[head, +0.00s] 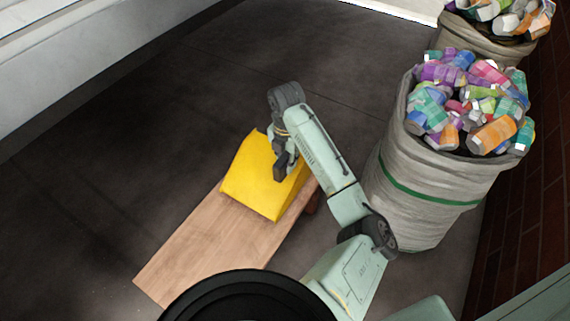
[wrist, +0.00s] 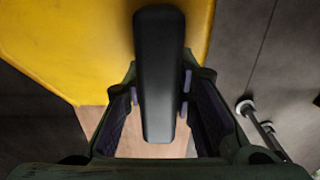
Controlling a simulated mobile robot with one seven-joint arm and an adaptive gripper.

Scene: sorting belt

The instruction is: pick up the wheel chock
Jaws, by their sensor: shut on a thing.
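The wheel chock (head: 248,172) is a yellow wedge at the far end of a low wooden bench. Its yellow side also fills the upper left of the wrist view (wrist: 65,40). My gripper (head: 284,163) is at the chock's upper right side. In the wrist view, a dark rounded bar (wrist: 159,75) stands out in front of the yellow face, between my gripper's two fingers (wrist: 160,112). The bar looks like the chock's handle, and the fingers are shut on it. Whether the chock touches the bench is hard to tell.
The wooden bench (head: 205,248) has a bare top toward the near left. Two bags of coloured cans and bottles stand at the right, a near one (head: 415,205) and a farther one (head: 480,40). A brick wall (head: 540,190) is beyond them. Dark floor lies open at the left.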

